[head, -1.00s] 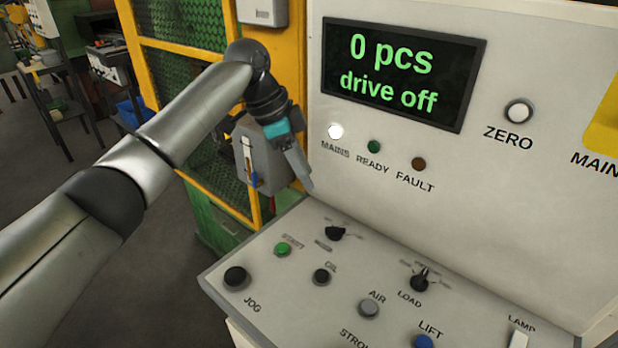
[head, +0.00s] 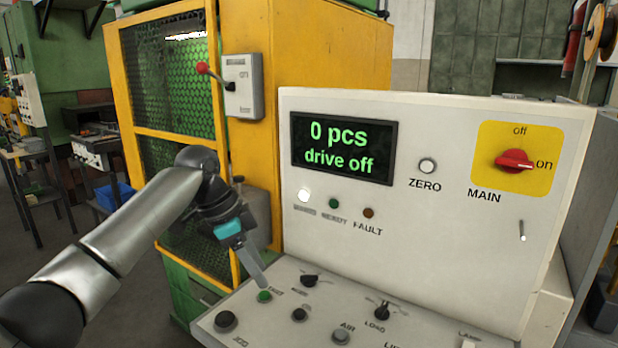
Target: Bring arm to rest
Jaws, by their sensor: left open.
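My left arm comes in from the left, and its gripper (head: 258,279) hangs over the back left of the control panel's sloping desk (head: 415,328). The fingers point down and to the right, just above the green button (head: 264,296); I cannot tell whether they touch anything. The gripper is open and I see nothing in it. The display (head: 342,148) reads "0 pcs, drive off". The MAINS lamp (head: 304,195) is lit white; the READY lamp (head: 334,203) and FAULT lamp (head: 369,213) look dark. My right gripper is not in view.
The red MAIN switch (head: 515,161) on its yellow plate points to "on". A yellow cage (head: 330,50) with green mesh stands behind the panel, with a red-knobbed lever box (head: 243,86). Black knobs (head: 382,312) rise from the desk. Open floor lies at left.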

